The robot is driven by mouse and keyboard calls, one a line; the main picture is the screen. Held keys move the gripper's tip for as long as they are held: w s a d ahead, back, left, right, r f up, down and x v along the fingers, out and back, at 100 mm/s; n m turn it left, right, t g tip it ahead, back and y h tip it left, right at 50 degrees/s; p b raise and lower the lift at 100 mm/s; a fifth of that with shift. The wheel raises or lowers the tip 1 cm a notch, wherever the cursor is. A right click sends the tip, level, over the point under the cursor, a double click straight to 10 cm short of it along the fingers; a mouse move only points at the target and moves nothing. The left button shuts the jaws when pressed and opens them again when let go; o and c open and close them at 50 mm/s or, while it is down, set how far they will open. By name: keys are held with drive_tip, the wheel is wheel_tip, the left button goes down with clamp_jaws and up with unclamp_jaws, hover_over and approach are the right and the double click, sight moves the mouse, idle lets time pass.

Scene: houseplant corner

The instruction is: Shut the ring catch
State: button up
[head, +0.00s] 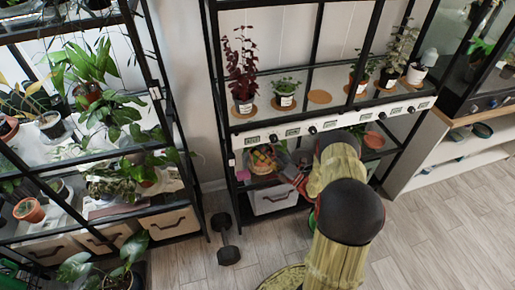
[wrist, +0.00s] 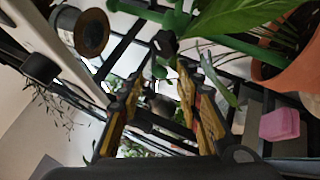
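My gripper (wrist: 160,80) is open in the wrist view, with two yellow-and-black fingers apart and nothing clearly held between them. A green curved piece (wrist: 179,20) with a dark knob-like end (wrist: 164,43) lies just beyond the fingertips; it may be the ring catch, but I cannot tell whether it is open or shut. A terracotta pot (wrist: 292,68) with broad green leaves (wrist: 230,14) is beside it on the right. In the head view my gripper (head: 298,180) reaches into the lower shelf of the middle rack, largely hidden by my arm.
The middle rack's white rail (head: 335,122) carries several black knobs above my arm. A woven basket (head: 263,160) and a white drawer (head: 272,198) are left of my gripper. A pink block (wrist: 280,124) shows at right.

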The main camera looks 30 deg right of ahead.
drive_tip(key=v, duration=0.9)
drive_tip(key=shift+w, duration=0.1)
drive_tip(key=shift+c, duration=0.4)
